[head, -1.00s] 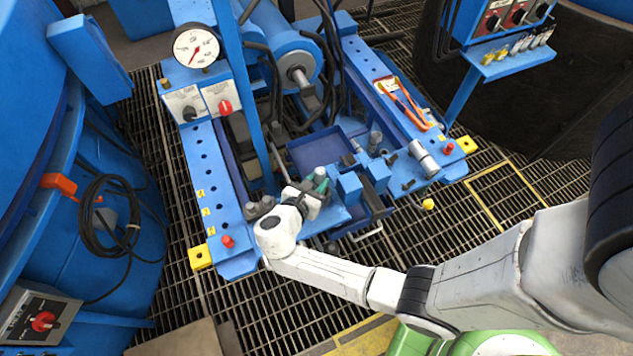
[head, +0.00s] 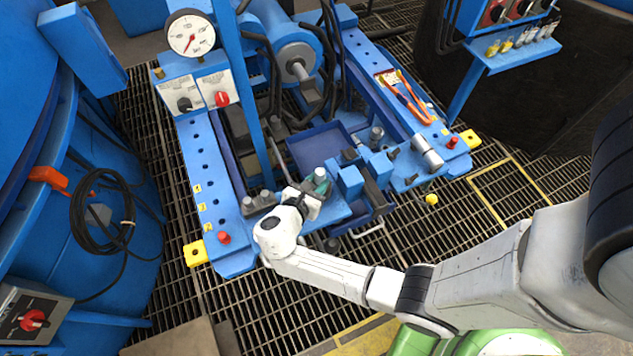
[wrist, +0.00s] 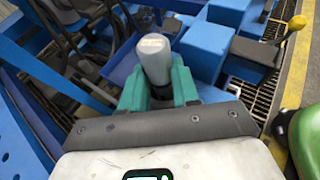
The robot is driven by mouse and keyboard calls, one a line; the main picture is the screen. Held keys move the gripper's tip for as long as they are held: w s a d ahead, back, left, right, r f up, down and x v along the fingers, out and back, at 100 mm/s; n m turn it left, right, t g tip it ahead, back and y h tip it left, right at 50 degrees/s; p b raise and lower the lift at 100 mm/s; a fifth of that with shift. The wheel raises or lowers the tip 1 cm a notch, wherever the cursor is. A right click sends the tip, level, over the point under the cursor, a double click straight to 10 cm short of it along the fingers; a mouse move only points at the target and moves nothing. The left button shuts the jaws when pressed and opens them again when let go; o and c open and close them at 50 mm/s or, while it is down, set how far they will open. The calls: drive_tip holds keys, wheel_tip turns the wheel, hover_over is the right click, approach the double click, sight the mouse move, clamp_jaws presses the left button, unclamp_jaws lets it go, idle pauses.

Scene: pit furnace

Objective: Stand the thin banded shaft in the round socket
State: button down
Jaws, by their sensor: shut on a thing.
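My gripper (head: 316,186) is at the front of the blue rig. In the wrist view its teal fingers (wrist: 160,92) are shut on a grey cylindrical shaft (wrist: 155,62) with a pale end. The shaft's end points up out of the fingers, and its lower part is hidden by them. It also shows in the head view as a small grey cylinder (head: 320,172) at the fingers. I cannot make out bands on it. I cannot single out the round socket in either view; my gripper and wrist cover part of the rig's front.
The rig has a blue tray (head: 320,145), blue blocks (head: 351,181) just right of my gripper, and a holed left rail (head: 212,190). Grey cylinders (head: 256,200) stand to its left. A tall blue post (head: 249,90) rises behind. A yellow-knobbed lever (wrist: 297,22) is at right.

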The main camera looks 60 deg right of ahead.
drive_tip(key=c, duration=0.8)
unclamp_jaws()
drive_tip(key=shift+o, duration=0.2)
drive_tip(key=shift+a, duration=0.1)
drive_tip(key=v, duration=1)
drive_tip(key=shift+a+r, duration=0.15)
drive_tip(key=shift+a, duration=0.15)
drive_tip(key=shift+s, duration=0.1)
